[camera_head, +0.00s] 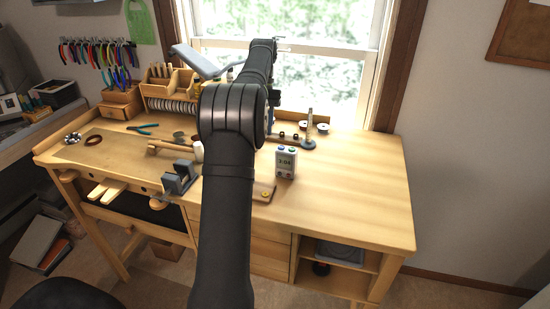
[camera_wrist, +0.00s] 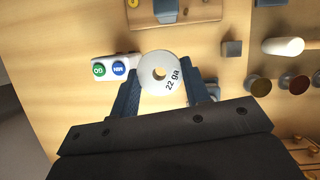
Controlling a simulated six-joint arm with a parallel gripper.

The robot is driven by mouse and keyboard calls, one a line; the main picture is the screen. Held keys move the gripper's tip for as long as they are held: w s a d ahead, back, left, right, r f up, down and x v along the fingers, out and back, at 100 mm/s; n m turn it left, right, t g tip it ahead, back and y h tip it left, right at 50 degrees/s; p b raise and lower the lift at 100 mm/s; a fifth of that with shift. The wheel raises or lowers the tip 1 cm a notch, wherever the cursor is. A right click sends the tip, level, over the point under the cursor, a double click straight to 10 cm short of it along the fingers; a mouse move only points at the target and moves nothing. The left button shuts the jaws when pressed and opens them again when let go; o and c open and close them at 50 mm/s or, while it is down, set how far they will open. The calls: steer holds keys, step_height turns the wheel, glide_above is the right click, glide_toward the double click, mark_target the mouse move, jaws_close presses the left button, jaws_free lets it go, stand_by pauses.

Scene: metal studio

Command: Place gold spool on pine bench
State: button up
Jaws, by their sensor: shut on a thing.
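A spool (camera_wrist: 164,58) with a round white face, a centre hole and the print "22 ga" sits between the fingers of my gripper (camera_wrist: 162,88) in the wrist view. The fingers are shut on it, one on each side. Its wire colour is hidden behind the white face. The pine bench (camera_head: 362,182) fills the middle of the head view, and its bare top also shows beneath the spool in the wrist view (camera_wrist: 75,28). In the head view, my arm hides most of my gripper and the held spool.
A white timer (camera_head: 286,163) with green and blue buttons stands near the bench's front; the wrist view shows its buttons (camera_wrist: 110,69) left of the spool. The bench's right side is clear.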

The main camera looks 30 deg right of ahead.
steer(key=d+m+t+y, duration=0.1)
steer(key=d+m, duration=0.2)
steer(key=m, duration=0.2)
steer(key=m+t, duration=0.5)
steer(key=m, duration=0.7)
glide_above(273, 157)
steer(key=s+d, duration=0.1)
step_height(273, 157, down, 4)
steer(key=r, duration=0.1)
step_height(273, 157, down, 10)
steer(key=shift+d, duration=0.1)
steer(key=shift+f, duration=0.2)
steer(key=o, duration=1)
steer(key=shift+c, duration=0.2)
steer(key=shift+r, duration=0.15)
